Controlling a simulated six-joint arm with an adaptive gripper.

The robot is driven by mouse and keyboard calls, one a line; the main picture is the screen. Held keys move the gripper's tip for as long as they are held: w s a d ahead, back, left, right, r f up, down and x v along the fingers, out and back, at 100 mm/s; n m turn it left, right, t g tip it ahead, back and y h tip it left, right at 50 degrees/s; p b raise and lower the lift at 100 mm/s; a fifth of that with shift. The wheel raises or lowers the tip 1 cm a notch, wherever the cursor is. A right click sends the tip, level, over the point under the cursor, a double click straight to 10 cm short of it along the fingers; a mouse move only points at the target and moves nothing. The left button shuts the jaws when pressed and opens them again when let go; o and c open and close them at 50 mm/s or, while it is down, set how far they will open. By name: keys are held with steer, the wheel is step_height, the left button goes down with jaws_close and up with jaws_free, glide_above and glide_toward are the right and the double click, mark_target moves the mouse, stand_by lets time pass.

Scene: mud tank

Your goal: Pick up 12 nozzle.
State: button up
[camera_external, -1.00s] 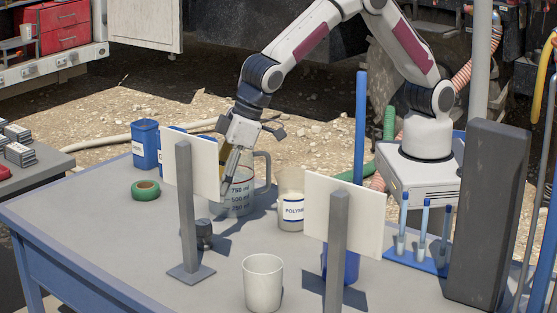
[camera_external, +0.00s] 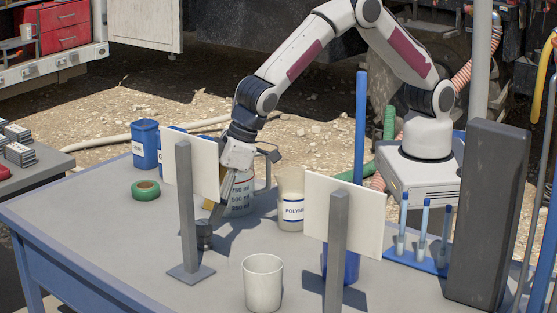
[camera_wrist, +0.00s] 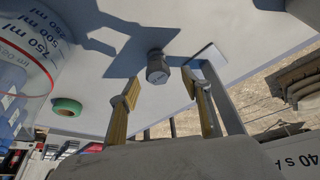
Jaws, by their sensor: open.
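A small dark grey nozzle (camera_external: 204,237) stands on the table, just right of the grey post of the left white panel. It also shows in the wrist view (camera_wrist: 157,68), centred between and beyond my fingertips; any number on it is too small to read. My gripper (camera_external: 217,208) is open and empty, pointing down just above the nozzle, partly hidden by the white panel. In the wrist view my gripper (camera_wrist: 160,88) has its two yellowish fingers apart, with table surface visible between them.
A clear measuring jug (camera_external: 240,197) stands close behind my gripper, with a polymer jar (camera_external: 291,207) to its right. The white panel (camera_external: 197,168) and its post (camera_external: 186,210) stand close on the left. A white cup (camera_external: 263,283) is in front; green tape (camera_external: 146,190) lies left.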

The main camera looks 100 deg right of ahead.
mark_target(206, 222)
steer(key=shift+w+f, duration=0.1)
steer(key=shift+f, duration=0.2)
steer(key=shift+d+x, duration=0.15)
steer(key=shift+x, duration=0.55)
steer(key=shift+d+x, duration=0.1)
steer(key=shift+x, duration=1.7)
steer(key=shift+w, duration=0.1)
steer(key=c, duration=1.2)
